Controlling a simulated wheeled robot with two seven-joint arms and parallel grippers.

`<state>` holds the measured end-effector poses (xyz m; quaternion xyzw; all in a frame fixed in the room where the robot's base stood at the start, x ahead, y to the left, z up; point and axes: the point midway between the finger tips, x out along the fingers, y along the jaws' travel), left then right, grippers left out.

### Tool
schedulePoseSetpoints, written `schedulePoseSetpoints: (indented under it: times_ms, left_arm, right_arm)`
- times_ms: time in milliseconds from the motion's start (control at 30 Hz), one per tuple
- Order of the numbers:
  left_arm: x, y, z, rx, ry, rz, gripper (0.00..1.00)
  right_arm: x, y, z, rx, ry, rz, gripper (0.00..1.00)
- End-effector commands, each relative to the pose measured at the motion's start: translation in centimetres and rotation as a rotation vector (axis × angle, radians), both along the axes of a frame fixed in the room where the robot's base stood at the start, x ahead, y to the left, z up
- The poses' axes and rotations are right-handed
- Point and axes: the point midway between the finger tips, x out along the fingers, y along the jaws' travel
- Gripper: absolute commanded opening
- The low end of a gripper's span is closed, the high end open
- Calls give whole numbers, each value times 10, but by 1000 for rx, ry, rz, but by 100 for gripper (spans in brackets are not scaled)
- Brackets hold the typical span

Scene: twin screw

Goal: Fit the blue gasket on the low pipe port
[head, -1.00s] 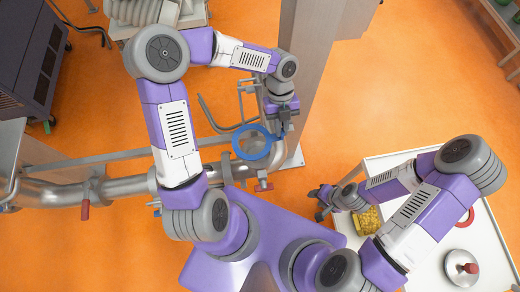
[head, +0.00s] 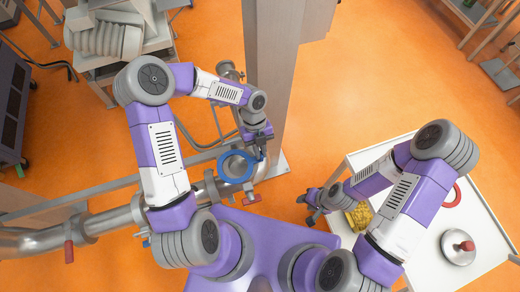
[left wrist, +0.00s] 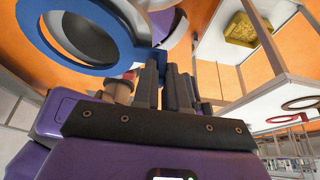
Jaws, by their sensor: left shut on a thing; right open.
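The blue gasket (head: 250,177) is a flat ring held out to the left of my left gripper (head: 261,153). It also shows large in the left wrist view (left wrist: 72,69), at upper left. The port's mouth is not clear. My right gripper (head: 312,206) is open and empty, beside the trolley's left edge.
A white trolley (head: 410,255) at right carries a yellow-filled bin (head: 359,215), a red ring (head: 452,196) and a lid with a red knob (head: 458,247). A grey post (head: 272,90) stands close behind my left gripper. Red valve handles (head: 69,252) stick out from the pipe.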

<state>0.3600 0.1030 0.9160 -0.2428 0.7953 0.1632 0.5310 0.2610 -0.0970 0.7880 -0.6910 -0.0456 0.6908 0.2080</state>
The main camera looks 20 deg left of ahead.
Motion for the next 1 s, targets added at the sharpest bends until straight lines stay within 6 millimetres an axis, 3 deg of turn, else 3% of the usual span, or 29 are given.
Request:
schedulePoseSetpoints:
  times_ms: [200, 233, 400, 767, 1000]
  left_arm:
    - [0, 0, -7, 0, 0, 0, 0]
    - [0, 0, -7, 0, 0, 0, 15]
    - [0, 0, -6, 0, 0, 0, 38]
    - [0, 0, 1, 0, 0, 0, 38]
    - [15, 10, 42, 1, -4, 4, 38]
  right_arm:
    - [0, 0, -5, 0, 0, 0, 43]
    - [0, 0, -5, 0, 0, 0, 43]
    - [0, 0, -4, 0, 0, 0, 43]
    - [0, 0, 1, 0, 0, 0, 43]
    - [0, 0, 8, 0, 0, 0, 43]
